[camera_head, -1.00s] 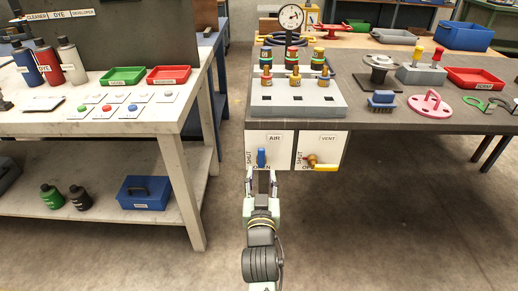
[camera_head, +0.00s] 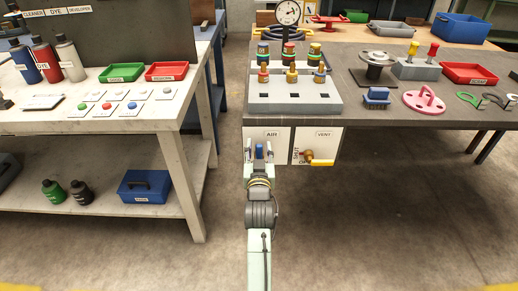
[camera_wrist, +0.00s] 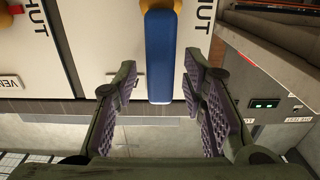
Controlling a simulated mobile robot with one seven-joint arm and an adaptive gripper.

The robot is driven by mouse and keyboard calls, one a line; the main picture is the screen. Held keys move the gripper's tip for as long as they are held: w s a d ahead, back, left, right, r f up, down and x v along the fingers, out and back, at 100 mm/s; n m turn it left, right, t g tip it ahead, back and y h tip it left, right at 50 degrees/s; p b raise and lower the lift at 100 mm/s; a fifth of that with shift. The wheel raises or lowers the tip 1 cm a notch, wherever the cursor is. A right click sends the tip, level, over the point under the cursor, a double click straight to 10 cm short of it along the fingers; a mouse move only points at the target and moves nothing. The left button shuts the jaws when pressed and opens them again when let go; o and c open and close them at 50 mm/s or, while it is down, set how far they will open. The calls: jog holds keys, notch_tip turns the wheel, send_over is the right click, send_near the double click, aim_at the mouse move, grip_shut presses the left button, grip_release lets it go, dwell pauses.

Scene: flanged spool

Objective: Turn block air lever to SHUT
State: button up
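The blue AIR lever (camera_head: 259,151) sits on the white AIR panel (camera_head: 273,136) at the bench front. In the wrist view the blue lever (camera_wrist: 159,57) fills the gap between the fingers, with visible space on both sides. My gripper (camera_head: 259,157) is open around it in the head view, and the wrist view shows my gripper (camera_wrist: 158,85) with its ribbed pads apart. I see no finger touching the lever. A SHUT marking (camera_wrist: 205,15) is beside the lever. In the head view my gripper hides most of the AIR panel's lower part.
The VENT panel (camera_head: 324,135) with its yellow lever (camera_head: 320,162) is just right of the AIR panel. Above stands a grey block (camera_head: 290,101) with several coloured fittings and a gauge (camera_head: 288,13). A white table (camera_head: 160,112) is at left. Floor is clear below right.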

jog(key=shift+c, duration=0.4)
grip_shut()
dwell(0.4)
